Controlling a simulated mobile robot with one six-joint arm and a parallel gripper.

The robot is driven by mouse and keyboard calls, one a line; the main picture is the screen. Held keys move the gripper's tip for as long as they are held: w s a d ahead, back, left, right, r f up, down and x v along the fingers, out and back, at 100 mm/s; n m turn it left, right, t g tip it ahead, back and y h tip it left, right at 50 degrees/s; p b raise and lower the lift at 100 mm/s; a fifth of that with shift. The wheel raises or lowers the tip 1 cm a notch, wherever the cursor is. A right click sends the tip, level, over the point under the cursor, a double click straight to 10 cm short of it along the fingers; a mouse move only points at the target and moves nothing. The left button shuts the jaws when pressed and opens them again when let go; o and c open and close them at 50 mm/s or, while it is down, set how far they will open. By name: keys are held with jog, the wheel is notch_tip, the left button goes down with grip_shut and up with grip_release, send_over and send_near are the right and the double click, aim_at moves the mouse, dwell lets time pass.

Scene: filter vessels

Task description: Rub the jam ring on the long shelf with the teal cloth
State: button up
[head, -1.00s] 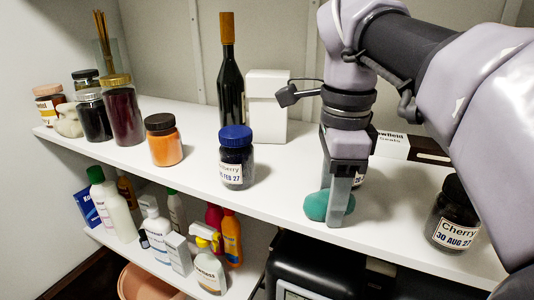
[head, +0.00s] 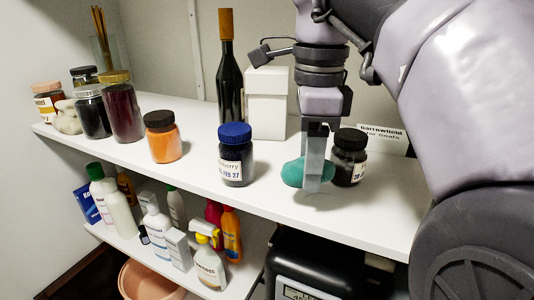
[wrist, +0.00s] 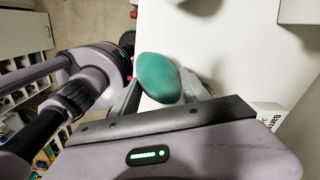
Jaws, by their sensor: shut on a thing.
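The teal cloth (head: 293,172) is a rounded wad between the fingers of my gripper (head: 313,180), which is shut on it. They are low over the white long shelf (head: 200,178), just left of a dark jar with a black lid (head: 348,158). I cannot tell whether the cloth presses on the shelf. In the wrist view, the cloth (wrist: 160,76) bulges out past the gripper fingers (wrist: 162,95) over bare white surface. No jam ring is visible in either view; the cloth, gripper or arm may hide it.
A blue-lidded cherry jar (head: 236,156) stands left of the cloth. A white box (head: 266,104) and a dark bottle (head: 229,85) stand behind. An orange jar (head: 163,138) and several other jars are farther left. The shelf's front strip is clear.

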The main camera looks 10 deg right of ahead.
jog(key=shift+s+r, duration=0.1)
jog(key=shift+r, duration=0.7)
jog(key=shift+r, duration=1.5)
jog(key=shift+d, duration=0.1)
